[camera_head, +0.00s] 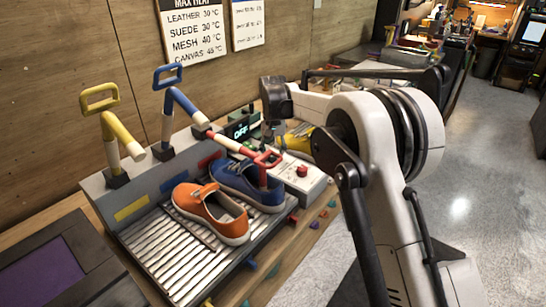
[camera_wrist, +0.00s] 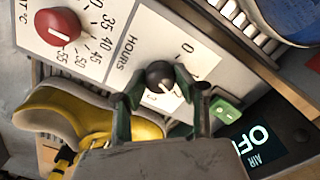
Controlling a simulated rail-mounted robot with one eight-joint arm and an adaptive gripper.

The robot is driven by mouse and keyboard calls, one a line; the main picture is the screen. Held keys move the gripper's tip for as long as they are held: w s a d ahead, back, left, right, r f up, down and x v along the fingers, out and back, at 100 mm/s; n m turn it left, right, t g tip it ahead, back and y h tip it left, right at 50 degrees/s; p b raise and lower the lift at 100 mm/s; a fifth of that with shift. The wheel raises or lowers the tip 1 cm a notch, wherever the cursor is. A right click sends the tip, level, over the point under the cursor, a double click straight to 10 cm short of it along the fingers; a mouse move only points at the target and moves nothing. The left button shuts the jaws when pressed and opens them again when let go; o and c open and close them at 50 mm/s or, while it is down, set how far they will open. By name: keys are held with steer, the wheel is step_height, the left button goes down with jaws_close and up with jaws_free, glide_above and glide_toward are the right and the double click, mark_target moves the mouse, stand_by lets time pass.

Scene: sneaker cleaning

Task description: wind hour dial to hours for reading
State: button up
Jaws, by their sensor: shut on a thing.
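The black hour dial (camera_wrist: 160,76) sits on a white panel marked HOURS in the wrist view, with a 0 and a few scale marks beside it. Other hour figures are partly covered, and I cannot read the dial's setting for certain. My gripper (camera_wrist: 158,97) has its green fingers on either side of the dial and is shut on it. In the head view my gripper (camera_head: 282,143) reaches down at the far end of the white control box (camera_head: 306,187), and the hour dial is hidden there.
A red temperature dial (camera_wrist: 58,27) and a green switch (camera_wrist: 225,108) flank the hour dial. A display (camera_wrist: 260,147) reads OFF, AIR. A yellow shoe (camera_wrist: 85,118) lies close by. Orange (camera_head: 211,212) and blue (camera_head: 247,184) sneakers sit on the ribbed rack beside coloured lever handles.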

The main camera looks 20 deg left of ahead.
steer(key=m+b, duration=0.1)
steer(key=m, duration=0.4)
steer(key=shift+m, duration=0.3)
steer(key=m, duration=0.5)
steer(key=shift+b, duration=0.3)
steer(key=shift+m, duration=0.3)
steer(key=o, duration=1.1)
steer(key=shift+r, duration=0.15)
step_height(320, 180, up, 12)
steer(key=shift+f, duration=0.1)
